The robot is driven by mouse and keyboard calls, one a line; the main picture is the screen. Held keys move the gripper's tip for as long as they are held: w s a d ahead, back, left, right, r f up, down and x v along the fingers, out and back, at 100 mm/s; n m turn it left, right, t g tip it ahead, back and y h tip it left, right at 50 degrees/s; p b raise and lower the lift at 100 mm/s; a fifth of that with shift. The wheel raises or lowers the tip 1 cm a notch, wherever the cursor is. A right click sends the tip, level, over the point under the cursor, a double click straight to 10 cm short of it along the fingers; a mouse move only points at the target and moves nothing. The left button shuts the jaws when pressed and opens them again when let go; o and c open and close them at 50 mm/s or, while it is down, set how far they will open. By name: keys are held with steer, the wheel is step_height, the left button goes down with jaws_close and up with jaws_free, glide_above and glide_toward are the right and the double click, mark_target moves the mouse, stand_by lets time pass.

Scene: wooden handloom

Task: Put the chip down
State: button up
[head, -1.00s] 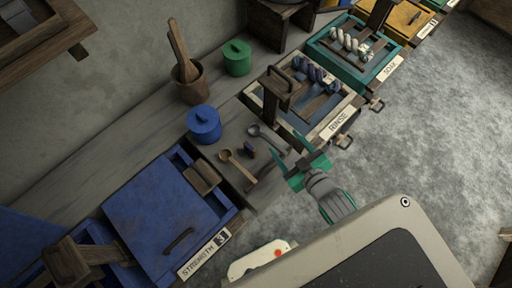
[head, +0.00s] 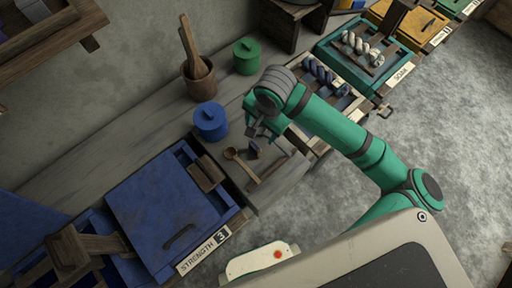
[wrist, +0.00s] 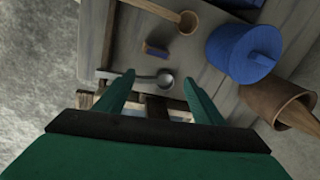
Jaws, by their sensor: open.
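The chip (head: 254,149), a small dark blue and brown piece, lies on the grey bench between two spoons. It also shows in the wrist view (wrist: 155,50), lying free on the bench. My gripper (head: 259,134) is over the bench close to the chip. In the wrist view my gripper (wrist: 156,78) has its two green fingers spread wide with nothing held between them. The metal spoon (wrist: 164,77) shows between the fingertips, and the chip lies just beyond them. In the head view the metal spoon is hidden by my arm.
A wooden spoon (head: 233,154), a blue lidded pot (head: 210,123) and a wooden cup of tools (head: 199,82) are close by. A blue-lidded vat (head: 168,210) lies left. The rinse tray (head: 328,95) is partly behind my arm.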

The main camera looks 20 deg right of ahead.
mark_target(255, 145)
steer(key=shift+s+a+r+m+g, duration=0.2)
steer(key=shift+a+r+m+g, duration=0.2)
steer(key=shift+a+r, duration=0.15)
steer(key=shift+s+a+r+m+g, duration=0.2)
steer(key=shift+a+r+m+g, duration=0.15)
steer(key=shift+a+r, duration=0.2)
steer(key=shift+f+h, duration=0.15)
steer(key=shift+h, duration=0.15)
steer(key=shift+s+a+f, duration=0.1)
steer(key=shift+s+f, duration=0.05)
steer(key=shift+f, duration=2.45)
steer(key=shift+s+a+f, duration=0.1)
steer(key=shift+f, duration=2.45)
steer(key=c, duration=1.2)
steer(key=shift+c, duration=0.2)
steer(key=shift+r, duration=0.15)
